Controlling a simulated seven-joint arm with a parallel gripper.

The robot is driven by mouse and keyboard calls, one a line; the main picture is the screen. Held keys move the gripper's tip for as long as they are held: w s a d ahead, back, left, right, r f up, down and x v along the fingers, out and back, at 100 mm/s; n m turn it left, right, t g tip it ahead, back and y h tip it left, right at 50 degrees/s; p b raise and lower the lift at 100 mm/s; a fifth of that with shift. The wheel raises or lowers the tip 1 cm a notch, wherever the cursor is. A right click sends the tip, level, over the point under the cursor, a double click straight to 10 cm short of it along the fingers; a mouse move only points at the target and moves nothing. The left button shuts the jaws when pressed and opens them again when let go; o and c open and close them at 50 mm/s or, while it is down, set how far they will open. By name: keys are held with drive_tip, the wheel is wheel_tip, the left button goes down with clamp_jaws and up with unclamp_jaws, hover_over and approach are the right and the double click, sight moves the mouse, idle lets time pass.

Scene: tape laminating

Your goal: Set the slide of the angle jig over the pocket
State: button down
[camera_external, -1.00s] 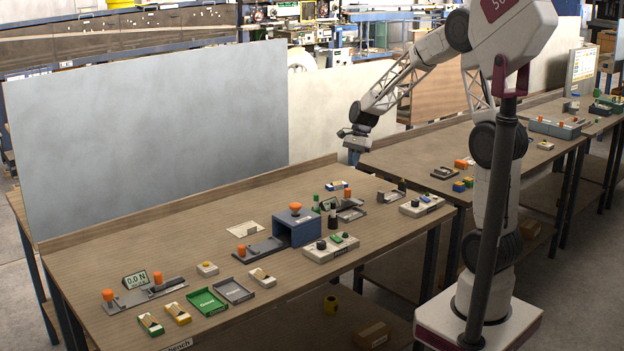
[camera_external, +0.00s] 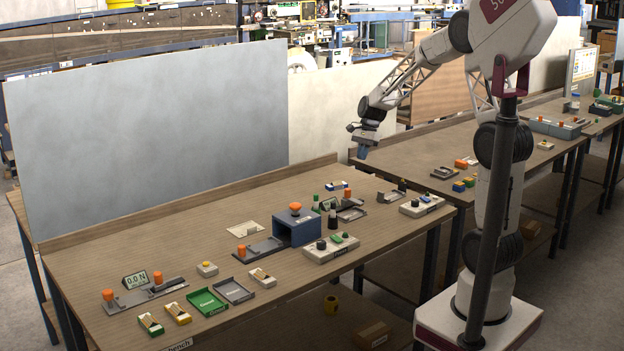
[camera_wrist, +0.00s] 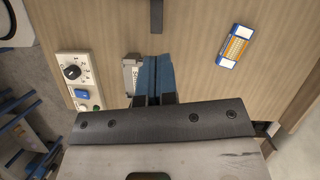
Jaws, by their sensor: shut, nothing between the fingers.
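I cannot tell for certain which fixture is the angle jig or where its pocket is. One candidate is the grey slide fixture with orange knobs (camera_external: 135,295) at the front left of the bench. Another is the flat dark slide with an orange knob (camera_external: 262,249) at the blue box (camera_external: 297,232). A small grey fixture with a dark post (camera_external: 391,197) stands at the right. My gripper (camera_external: 362,154) is shut and empty, raised above the bench's back right. In the wrist view its blue fingers (camera_wrist: 157,62) are together, partly covering a grey labelled piece (camera_wrist: 131,74).
A control box with a knob and blue button (camera_wrist: 78,80) and a blue-edged packet (camera_wrist: 235,46) lie on the wood. Green (camera_external: 207,302) and grey (camera_external: 234,291) trays sit at the front. A tall grey panel (camera_external: 150,140) stands behind the bench. The back left is clear.

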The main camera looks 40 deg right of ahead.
drive_tip(key=shift+d, duration=0.7)
drive_tip(key=shift+f, duration=0.15)
approach(353, 200)
drive_tip(key=w+d+f, duration=0.4)
drive_tip(key=shift+f, duration=0.2)
drive_tip(key=shift+s+a+r, duration=0.1)
drive_tip(key=shift+a, duration=0.45)
drive_tip(key=shift+s+a+r, duration=0.1)
drive_tip(key=shift+s+a, duration=0.05)
drive_tip(key=shift+a, duration=0.35)
drive_tip(key=shift+s+a, duration=0.15)
drive_tip(key=shift+a, duration=0.75)
